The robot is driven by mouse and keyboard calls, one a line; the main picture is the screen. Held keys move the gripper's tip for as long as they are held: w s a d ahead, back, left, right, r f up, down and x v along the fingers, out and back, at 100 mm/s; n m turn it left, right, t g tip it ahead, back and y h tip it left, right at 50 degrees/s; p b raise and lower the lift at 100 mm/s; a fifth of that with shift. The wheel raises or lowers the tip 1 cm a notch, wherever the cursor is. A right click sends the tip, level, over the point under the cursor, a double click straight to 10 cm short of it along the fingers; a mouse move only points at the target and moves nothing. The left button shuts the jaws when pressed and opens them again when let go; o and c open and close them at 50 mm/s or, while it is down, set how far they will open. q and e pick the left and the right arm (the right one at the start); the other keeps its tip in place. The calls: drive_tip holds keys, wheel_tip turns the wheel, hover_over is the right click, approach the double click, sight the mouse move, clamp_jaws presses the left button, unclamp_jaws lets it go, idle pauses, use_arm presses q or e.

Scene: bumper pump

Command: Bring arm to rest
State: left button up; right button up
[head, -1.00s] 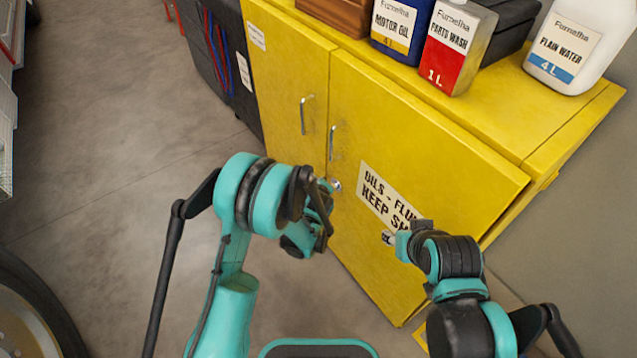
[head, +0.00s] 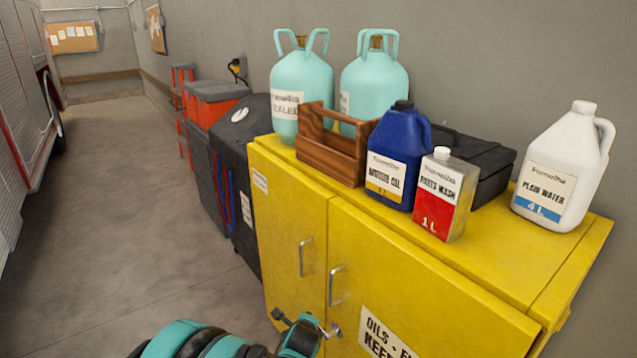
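Part of my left arm shows at the bottom edge of the head view, with teal and black links. Its end, with the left gripper (head: 303,334), is in front of the yellow cabinet (head: 290,228), near the lower door handles. No held object shows. My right arm and gripper are out of view.
On the cabinet top stand a blue motor oil jug (head: 397,160), a parts wash can (head: 445,195), a white water jug (head: 567,170), a wooden caddy (head: 330,155), a black case (head: 490,165) and two teal tanks (head: 297,85). Open floor (head: 130,220) lies left.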

use_arm(q)
drive_tip(key=s+a+r+n+g, duration=0.1)
drive_tip(key=s+a+r+n, duration=0.8)
drive_tip(key=s+r+n, duration=0.25)
drive_tip(key=s+a+r+n, duration=0.1)
drive_tip(key=s+a+n, duration=0.1)
drive_tip(key=s+n, duration=0.3)
drive_tip(key=s+a+r+n+g, duration=0.1)
drive_tip(key=s+a+n, duration=0.2)
drive_tip(key=s+n, duration=0.3)
drive_tip(key=s, duration=0.5)
drive_tip(key=shift+s+r, duration=0.35)
drive_tip(key=shift+r, duration=0.05)
